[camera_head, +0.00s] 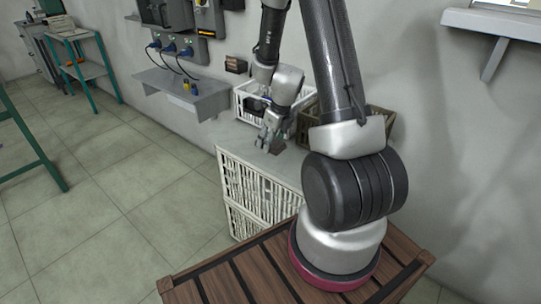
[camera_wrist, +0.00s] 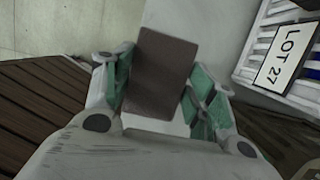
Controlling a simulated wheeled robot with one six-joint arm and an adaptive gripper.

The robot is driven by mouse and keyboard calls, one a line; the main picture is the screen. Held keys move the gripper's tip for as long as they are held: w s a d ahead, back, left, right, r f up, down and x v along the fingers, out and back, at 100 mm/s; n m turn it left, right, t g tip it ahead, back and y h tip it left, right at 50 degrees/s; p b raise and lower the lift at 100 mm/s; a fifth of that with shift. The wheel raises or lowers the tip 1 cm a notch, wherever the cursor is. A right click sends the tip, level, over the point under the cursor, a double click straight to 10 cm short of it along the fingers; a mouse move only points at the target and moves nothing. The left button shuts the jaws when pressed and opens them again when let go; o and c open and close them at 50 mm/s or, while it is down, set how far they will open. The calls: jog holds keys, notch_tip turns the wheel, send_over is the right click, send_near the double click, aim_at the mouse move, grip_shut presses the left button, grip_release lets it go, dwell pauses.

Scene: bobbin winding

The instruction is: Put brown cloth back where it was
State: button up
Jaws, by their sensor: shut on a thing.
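The brown cloth (camera_wrist: 160,72) is a flat, dark brown rectangle between the two green-padded fingers of my gripper (camera_wrist: 160,88) in the wrist view. The fingers press on its two sides and it sits slightly tilted. In the head view my gripper (camera_head: 268,143) points down over the pale top of the white crate stack (camera_head: 262,190). A small dark patch of the cloth (camera_head: 277,148) shows at the fingertips. I cannot tell whether the cloth touches the top.
A white crate (camera_head: 242,98) stands behind my gripper; a crate with a "LOT 27" label (camera_wrist: 282,58) shows in the wrist view. A brown crate (camera_head: 382,122) stands to the right, partly behind my arm. A grey wall shelf (camera_head: 205,98) is at left. A slatted wooden surface (camera_head: 215,284) is in front.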

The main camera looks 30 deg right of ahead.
aim_at(270, 160)
jog(key=shift+f, duration=2.85)
jog(key=o, duration=1)
jog(key=shift+f, duration=0.1)
jog(key=v, duration=1.2)
jog(key=shift+w, duration=0.1)
jog(key=s+a+r+n, duration=0.2)
jog(key=r+n, duration=0.3)
jog(key=s+a+r+n, duration=0.2)
jog(key=r+n, duration=0.3)
jog(key=r, duration=0.1)
jog(key=s+r+n, duration=0.4)
jog(key=s+n, duration=0.1)
jog(key=n, duration=0.2)
jog(key=s+a+r+n, duration=0.1)
jog(key=s+r+n, duration=0.3)
jog(key=s+n, duration=0.2)
jog(key=s+a+r+n+t+h, duration=0.1)
jog(key=s+r+n, duration=0.3)
jog(key=n, duration=0.5)
jog(key=shift+s+a+r, duration=0.1)
jog(key=shift+s+r, duration=0.05)
jog(key=shift+s, duration=0.75)
